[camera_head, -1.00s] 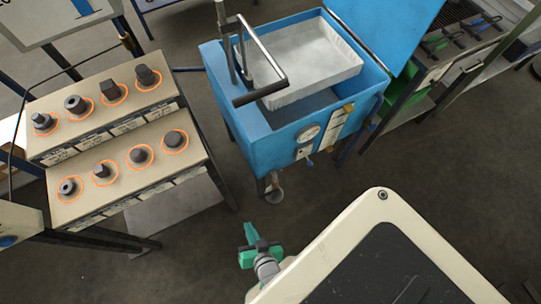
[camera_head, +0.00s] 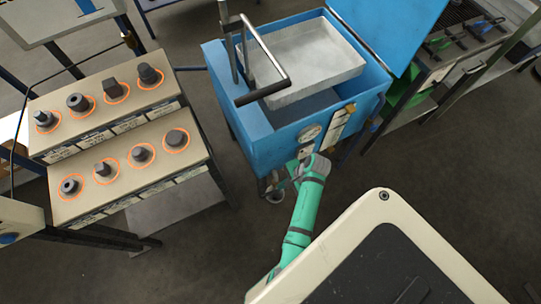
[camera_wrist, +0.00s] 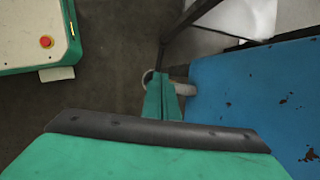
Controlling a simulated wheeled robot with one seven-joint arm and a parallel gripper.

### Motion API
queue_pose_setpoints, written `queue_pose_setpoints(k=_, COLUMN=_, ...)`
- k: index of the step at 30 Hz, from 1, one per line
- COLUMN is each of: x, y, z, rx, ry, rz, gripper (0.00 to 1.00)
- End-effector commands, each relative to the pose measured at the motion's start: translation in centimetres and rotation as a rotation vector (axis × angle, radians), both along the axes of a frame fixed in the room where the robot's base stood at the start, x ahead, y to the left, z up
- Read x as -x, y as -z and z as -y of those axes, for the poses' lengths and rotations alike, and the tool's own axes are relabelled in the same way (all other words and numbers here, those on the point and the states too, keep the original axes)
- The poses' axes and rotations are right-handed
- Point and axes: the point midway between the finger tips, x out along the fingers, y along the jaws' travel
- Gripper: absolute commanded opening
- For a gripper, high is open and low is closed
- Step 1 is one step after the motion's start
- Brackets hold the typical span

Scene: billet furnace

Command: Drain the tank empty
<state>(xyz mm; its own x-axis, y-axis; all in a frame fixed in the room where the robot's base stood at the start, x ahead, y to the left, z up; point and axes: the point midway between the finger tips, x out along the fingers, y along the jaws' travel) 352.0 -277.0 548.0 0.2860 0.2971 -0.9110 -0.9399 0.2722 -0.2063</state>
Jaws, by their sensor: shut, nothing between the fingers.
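The blue tank (camera_head: 262,141) stands on dark legs at the back centre, its lid raised. A pale grey tray (camera_head: 318,62) sits inside its open top, and a round gauge (camera_head: 310,133) is on its front. A grey drain pipe (camera_head: 276,197) with a round end hangs low at the tank's front. In the wrist view the pipe (camera_wrist: 186,89) juts out from beside the blue tank wall (camera_wrist: 255,100). My gripper (camera_wrist: 163,95) is shut and empty, its green fingers in front of the pipe; I cannot tell whether they touch. My forearm partly hides the tank's lower front. The valve handle is not clear.
A bench with two stepped rows of dark plugs (camera_head: 125,93) ringed in orange stands at the left. A rack with tongs (camera_head: 462,40) is at the upper right.

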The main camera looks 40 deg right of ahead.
Motion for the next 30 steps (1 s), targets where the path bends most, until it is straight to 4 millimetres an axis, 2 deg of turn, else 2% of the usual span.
queue_pose_setpoints(k=3, x=0.2, y=-0.6, z=1.0, rx=-0.035, ry=0.023, rz=-0.013, gripper=0.0)
queue_pose_setpoints(k=8, x=0.0, y=0.2, z=0.7, rx=-0.047, ry=0.026, rz=-0.018, gripper=0.0)
queue_pose_setpoints(k=24, x=-2.6, y=8.8, z=-2.4, rx=-0.045, ry=0.024, rz=-0.018, gripper=0.0)
queue_pose_setpoints(k=30, x=-3.4, y=11.0, z=-3.2, rx=-0.043, ry=0.025, rz=-0.016, gripper=0.0)
